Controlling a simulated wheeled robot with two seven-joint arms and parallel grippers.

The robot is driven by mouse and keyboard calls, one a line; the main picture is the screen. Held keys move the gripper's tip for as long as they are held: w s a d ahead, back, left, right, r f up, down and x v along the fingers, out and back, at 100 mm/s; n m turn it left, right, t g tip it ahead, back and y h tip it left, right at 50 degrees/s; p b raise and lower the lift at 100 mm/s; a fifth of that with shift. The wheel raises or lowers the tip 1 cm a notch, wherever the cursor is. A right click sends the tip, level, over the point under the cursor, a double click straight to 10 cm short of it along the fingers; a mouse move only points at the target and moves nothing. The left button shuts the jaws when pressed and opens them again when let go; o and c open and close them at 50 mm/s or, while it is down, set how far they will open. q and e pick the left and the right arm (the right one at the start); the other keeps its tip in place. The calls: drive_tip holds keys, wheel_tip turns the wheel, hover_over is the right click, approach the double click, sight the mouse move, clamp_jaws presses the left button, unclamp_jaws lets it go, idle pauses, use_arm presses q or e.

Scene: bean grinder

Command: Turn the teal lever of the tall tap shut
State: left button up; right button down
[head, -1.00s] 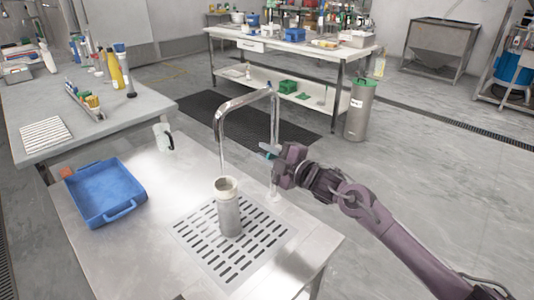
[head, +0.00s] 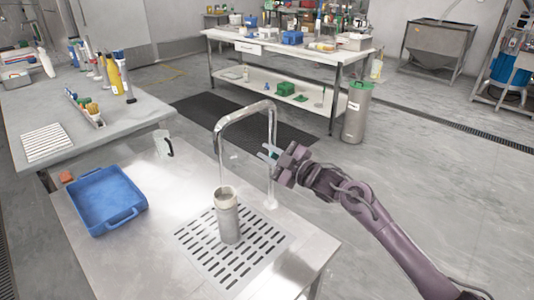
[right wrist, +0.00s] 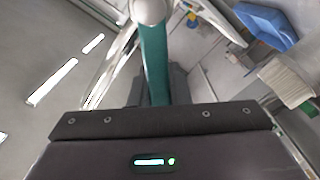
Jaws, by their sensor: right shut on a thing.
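The tall chrome tap (head: 244,110) stands at the back of the steel counter, its spout arching left over a grey metal canister (head: 229,218). Its teal lever (head: 268,152) is at the upright pipe, partly hidden by my right gripper (head: 277,158). In the right wrist view the lever (right wrist: 155,65) runs down from a silver knob (right wrist: 148,10) to between the dark fingers (right wrist: 152,92). My right gripper is shut on the lever. The canister stands upright on the slotted drain plate (head: 205,238). I cannot tell clearly whether water runs from the spout. My left gripper is not in view.
A grey side table (head: 85,115) holds bottles and a rack. A workbench (head: 290,50) and a steel bin (head: 356,112) stand farther back.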

drive_tip(key=shift+w+d+r+m+p, duration=0.35)
drive_tip(key=shift+m+p, duration=0.1)
drive_tip(key=shift+m, duration=0.55)
drive_tip(key=c, duration=1.4)
unclamp_jaws()
drive_tip(key=shift+r, duration=0.1)
drive_tip(key=shift+o, duration=0.2)
drive_tip(key=shift+d+r, duration=0.1)
